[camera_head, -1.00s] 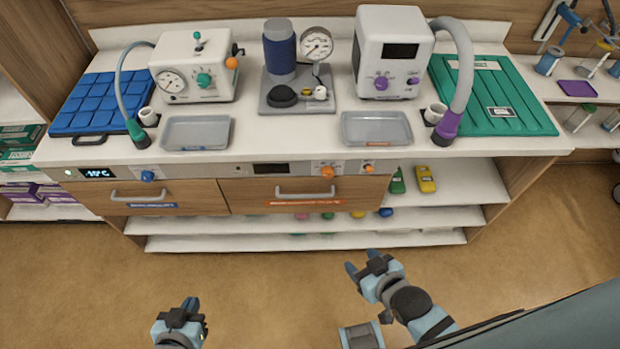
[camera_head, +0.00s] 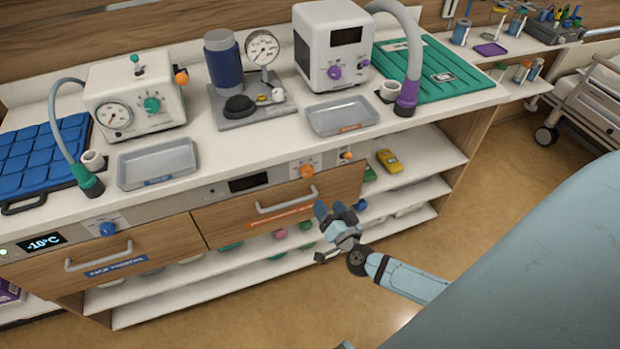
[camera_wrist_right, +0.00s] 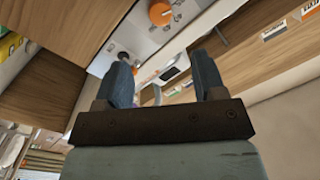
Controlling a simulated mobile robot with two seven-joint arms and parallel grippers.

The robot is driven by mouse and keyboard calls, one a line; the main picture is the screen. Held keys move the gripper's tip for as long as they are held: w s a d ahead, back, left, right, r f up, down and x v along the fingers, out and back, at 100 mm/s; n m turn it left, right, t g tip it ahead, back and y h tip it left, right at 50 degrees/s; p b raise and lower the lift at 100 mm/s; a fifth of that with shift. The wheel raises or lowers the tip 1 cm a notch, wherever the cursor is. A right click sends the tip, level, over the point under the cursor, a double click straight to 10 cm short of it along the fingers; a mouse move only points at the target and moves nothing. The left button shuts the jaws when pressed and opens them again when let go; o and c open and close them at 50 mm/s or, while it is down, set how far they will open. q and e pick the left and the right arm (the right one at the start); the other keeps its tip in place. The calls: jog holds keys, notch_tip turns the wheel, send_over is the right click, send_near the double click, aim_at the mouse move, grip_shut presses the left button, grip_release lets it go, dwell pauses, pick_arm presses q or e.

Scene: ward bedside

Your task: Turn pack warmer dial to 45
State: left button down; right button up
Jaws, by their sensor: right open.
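The orange dial (camera_head: 306,171) sits on the grey control strip (camera_head: 215,192) above the right drawer, beside a dark, blank display (camera_head: 249,183). I take it for the pack warmer dial; its marks are too small to read. It also shows at the top of the right wrist view (camera_wrist_right: 160,13). My right gripper (camera_head: 332,212) is open and empty, in front of the counter, below and slightly right of the dial and apart from it. Its two fingers also show in the right wrist view (camera_wrist_right: 165,82). My left gripper is out of view.
A drawer handle (camera_head: 287,200) sticks out below the dial, close left of my right gripper. A smaller orange knob (camera_head: 347,155) is right of the dial. A blue dial (camera_head: 107,229) is far left by a lit display (camera_head: 41,243). Grey trays (camera_head: 343,116) stand on the counter above.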

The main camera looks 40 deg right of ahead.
aim_at(309, 174)
jog(key=w, duration=0.4)
jog(key=w+d, duration=0.1)
jog(key=w, duration=0.3)
jog(key=w+d, duration=0.1)
jog(key=w, duration=0.3)
jog(key=c, duration=0.9)
